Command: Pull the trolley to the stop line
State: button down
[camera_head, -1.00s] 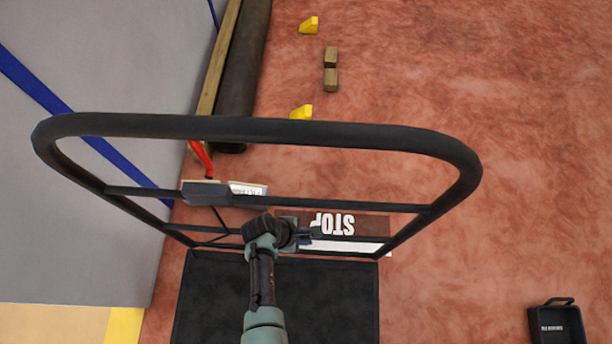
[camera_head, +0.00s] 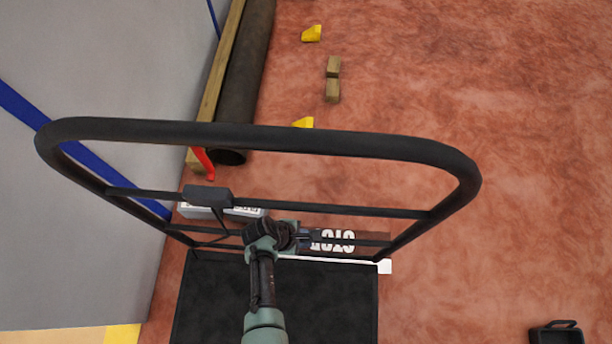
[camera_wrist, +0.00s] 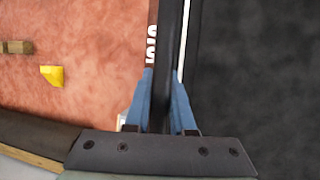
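The trolley shows in the head view as a tall black handle frame (camera_head: 300,138) over a dark deck (camera_head: 320,305). My gripper (camera_head: 306,237) is at the handle's low crossbar, near its middle. In the wrist view my gripper's blue fingers (camera_wrist: 163,95) lie on both sides of a black bar (camera_wrist: 172,40), closed on it. The brown STOP marking (camera_head: 340,241) lies on the floor behind the low crossbar, partly hidden. Its white stop line (camera_head: 385,266) shows at the deck's edge; much of it is hidden by the trolley.
A grey wall or panel (camera_head: 120,60) stands at left, with a dark roll (camera_head: 245,80) and wooden beam beside it. A red piece (camera_head: 205,163) and a grey box (camera_head: 240,211) are close to the handle. Yellow wedges (camera_head: 311,34), wooden blocks (camera_head: 332,90) and a black bin (camera_head: 557,334) stand on open floor.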

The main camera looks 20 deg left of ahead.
jog(key=c, duration=0.7)
grip_release()
jog(key=p+v, duration=0.6)
jog(key=v, duration=0.7)
jog(key=shift+s+p, duration=0.1)
jog(key=shift+p, duration=0.3)
